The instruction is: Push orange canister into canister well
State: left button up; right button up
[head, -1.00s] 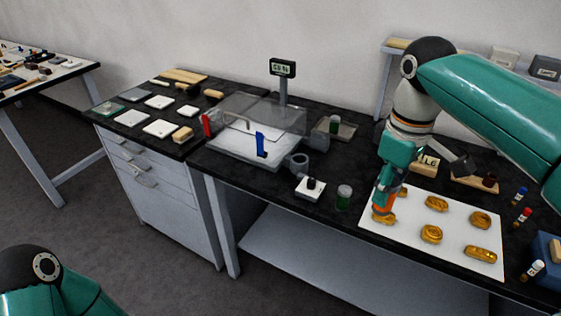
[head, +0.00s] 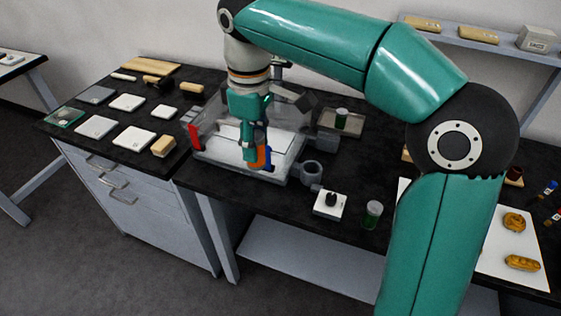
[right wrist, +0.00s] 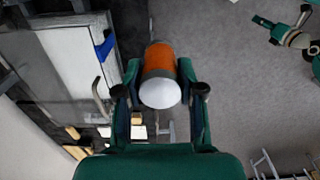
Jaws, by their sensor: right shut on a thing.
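My right gripper (head: 256,160) is shut on the orange canister (head: 264,158) and holds it over the front of the clear-covered balance. In the right wrist view the canister (right wrist: 159,66) sits between the two fingers, with its orange band and a pale rounded end showing. A grey ring-shaped holder (head: 312,172), which may be the canister well, stands to the right of the canister, apart from it. My left arm is out of the head view. A small teal part that looks like my left gripper (right wrist: 264,22) shows in the right wrist view, too small to read.
The balance has a red tab (head: 195,137) and a blue tab (right wrist: 105,45). My right arm hides part of the white mat (head: 500,262).

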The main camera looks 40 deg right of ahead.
aim_at(310, 176)
jog(key=z, duration=0.25)
jog(key=i, duration=0.85)
jog(key=z, duration=0.8)
